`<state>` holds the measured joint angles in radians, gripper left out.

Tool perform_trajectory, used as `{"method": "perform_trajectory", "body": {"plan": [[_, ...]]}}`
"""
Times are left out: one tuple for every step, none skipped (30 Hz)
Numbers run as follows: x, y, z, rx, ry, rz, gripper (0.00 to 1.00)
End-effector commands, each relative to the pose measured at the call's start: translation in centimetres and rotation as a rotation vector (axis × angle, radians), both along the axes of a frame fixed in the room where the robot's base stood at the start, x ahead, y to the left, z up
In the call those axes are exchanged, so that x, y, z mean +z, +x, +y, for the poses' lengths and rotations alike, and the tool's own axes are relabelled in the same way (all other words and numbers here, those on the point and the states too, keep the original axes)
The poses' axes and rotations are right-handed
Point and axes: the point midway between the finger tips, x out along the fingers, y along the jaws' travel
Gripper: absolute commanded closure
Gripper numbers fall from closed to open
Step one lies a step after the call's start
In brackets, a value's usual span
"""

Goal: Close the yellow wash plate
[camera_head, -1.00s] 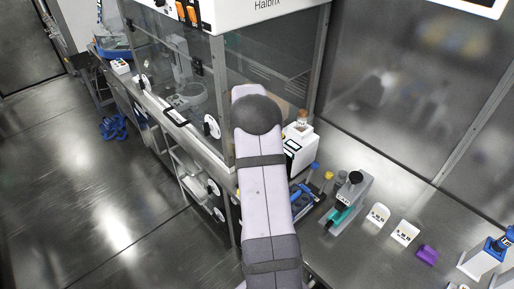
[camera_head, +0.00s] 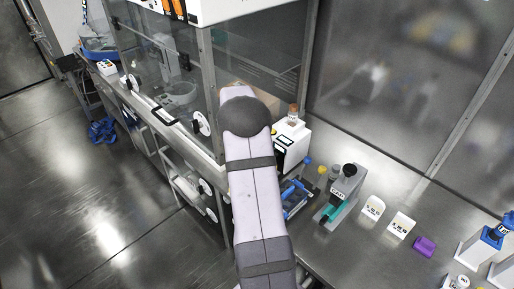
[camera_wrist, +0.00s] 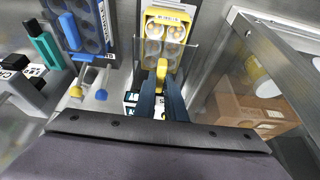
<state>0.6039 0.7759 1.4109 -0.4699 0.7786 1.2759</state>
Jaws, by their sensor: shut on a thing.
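The yellow wash plate (camera_wrist: 167,26) shows at the top middle of the wrist view, with pale round wells in rows and a dark label at its far edge. My gripper (camera_wrist: 161,78) is below it in that view, with its dark fingers shut on a yellow tab (camera_wrist: 161,67). A clear panel (camera_wrist: 187,56) shows between the tab and the plate. It looks like a lid joined to the tab, but its exact edges are hard to tell. The plate and my gripper are hidden behind my arm in the head view.
A blue rack with dark wells (camera_wrist: 82,25) stands left of the plate. A teal and grey device (camera_head: 340,198) stands on the bench. A metal-framed glass cabinet (camera_head: 210,75) rises nearby. A cardboard box (camera_wrist: 250,110) is behind glass at right. Small white holders (camera_head: 400,224) sit farther right.

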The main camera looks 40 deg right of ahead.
Motion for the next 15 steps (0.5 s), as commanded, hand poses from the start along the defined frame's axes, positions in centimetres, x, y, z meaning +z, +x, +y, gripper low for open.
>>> {"method": "perform_trajectory", "body": {"plan": [[-0.9,0.0,0.0,0.000,0.000,0.000,1.00],[-1.2,0.0,0.0,0.000,0.000,0.000,1.00],[-1.5,0.0,0.0,0.000,0.000,0.000,1.00],[-1.7,0.0,0.0,0.000,0.000,0.000,1.00],[-2.0,0.0,0.0,0.000,0.000,0.000,1.00],[-2.2,0.0,0.0,0.000,0.000,0.000,1.00],[-2.4,0.0,0.0,0.000,0.000,0.000,1.00],[-2.6,0.0,0.0,0.000,0.000,0.000,1.00],[-2.8,0.0,0.0,0.000,0.000,0.000,1.00],[-2.9,0.0,0.0,0.000,0.000,0.000,1.00],[-3.0,0.0,0.0,0.000,0.000,0.000,1.00],[-3.1,0.0,0.0,0.000,0.000,0.000,1.00],[-3.2,0.0,0.0,0.000,0.000,0.000,1.00],[-3.2,0.0,0.0,0.000,0.000,0.000,1.00],[-3.3,0.0,0.0,0.000,0.000,0.000,1.00]]}}
